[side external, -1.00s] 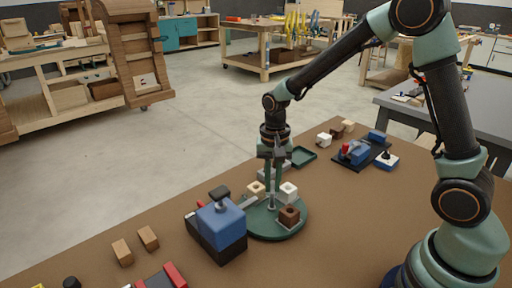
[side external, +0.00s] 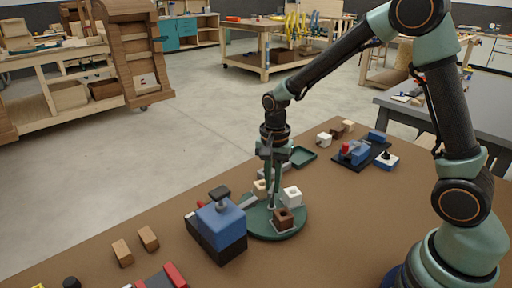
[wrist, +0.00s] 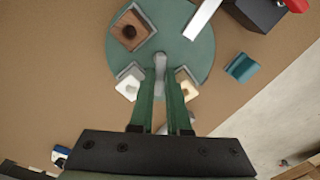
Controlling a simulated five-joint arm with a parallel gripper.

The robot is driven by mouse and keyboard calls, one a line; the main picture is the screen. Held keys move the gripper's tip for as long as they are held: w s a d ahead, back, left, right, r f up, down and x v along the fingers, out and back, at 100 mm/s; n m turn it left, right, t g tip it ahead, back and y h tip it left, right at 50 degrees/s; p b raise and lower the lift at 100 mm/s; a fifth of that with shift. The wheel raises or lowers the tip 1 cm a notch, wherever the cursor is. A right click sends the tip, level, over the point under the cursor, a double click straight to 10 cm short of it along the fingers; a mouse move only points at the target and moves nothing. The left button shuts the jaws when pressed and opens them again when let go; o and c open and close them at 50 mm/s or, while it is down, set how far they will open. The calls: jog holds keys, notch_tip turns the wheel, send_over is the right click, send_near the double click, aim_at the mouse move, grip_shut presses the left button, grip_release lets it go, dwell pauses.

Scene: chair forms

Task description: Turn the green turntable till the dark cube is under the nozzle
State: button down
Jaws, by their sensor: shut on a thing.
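The green turntable (side external: 299,228) is a round disc on the brown table; it also shows in the wrist view (wrist: 176,22). A dark brown cube (side external: 283,216) sits in a grey holder near its front edge, at upper left in the wrist view (wrist: 130,30). A white cube (side external: 292,197) and a cream cube (side external: 260,188) sit in other holders. My gripper (side external: 272,204) points down and is shut on a grey handle (wrist: 160,74) on the disc. A pale bar (wrist: 203,18) reaches over the disc from a dark box. No nozzle tip shows clearly.
The blue-and-black box (side external: 222,228) stands close to the disc's left side. A teal block (wrist: 241,67) lies beside the disc. Two wooden blocks (side external: 148,238) lie front left. A green tray (side external: 302,157) lies behind. The table right of the disc is clear.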

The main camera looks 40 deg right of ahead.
jog(key=shift+r+m, duration=0.1)
jog(key=shift+m, duration=7.1)
jog(key=c, duration=0.9)
grip_release()
notch_tip(320, 180, up, 12)
jog(key=shift+r, duration=0.1)
